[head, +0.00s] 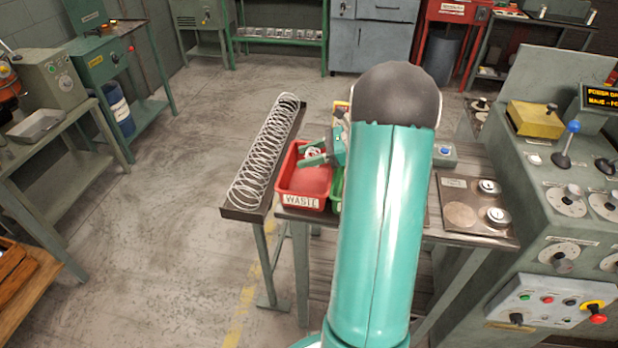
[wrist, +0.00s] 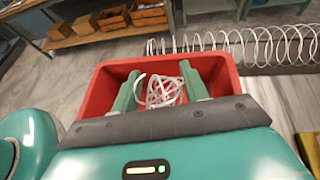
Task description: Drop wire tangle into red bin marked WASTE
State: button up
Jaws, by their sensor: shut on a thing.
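The red bin (head: 304,204) carries a WASTE label and stands on the left end of the table, and it also shows in the wrist view (wrist: 99,92). My gripper (wrist: 160,88) is over the bin's opening, its two green fingers on either side of the pale wire tangle (wrist: 161,92). It is shut on the tangle. In the head view my gripper (head: 314,158) and the tangle (head: 312,153) show above the bin's back part. I cannot tell how far the tangle is above the bin floor. My arm hides much of the table.
A long wire spring (head: 262,155) lies on a dark tray just left of the bin. A green bin (head: 336,190) stands right beside the red one, mostly hidden by my arm. A control console (head: 560,190) stands at the right.

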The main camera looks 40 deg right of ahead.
jog(key=shift+f, duration=0.2)
jog(key=o, duration=1.1)
jog(key=shift+c, duration=0.2)
jog(key=v, duration=1.3)
jog(key=shift+d, duration=0.3)
jog(key=shift+s+r, duration=0.15)
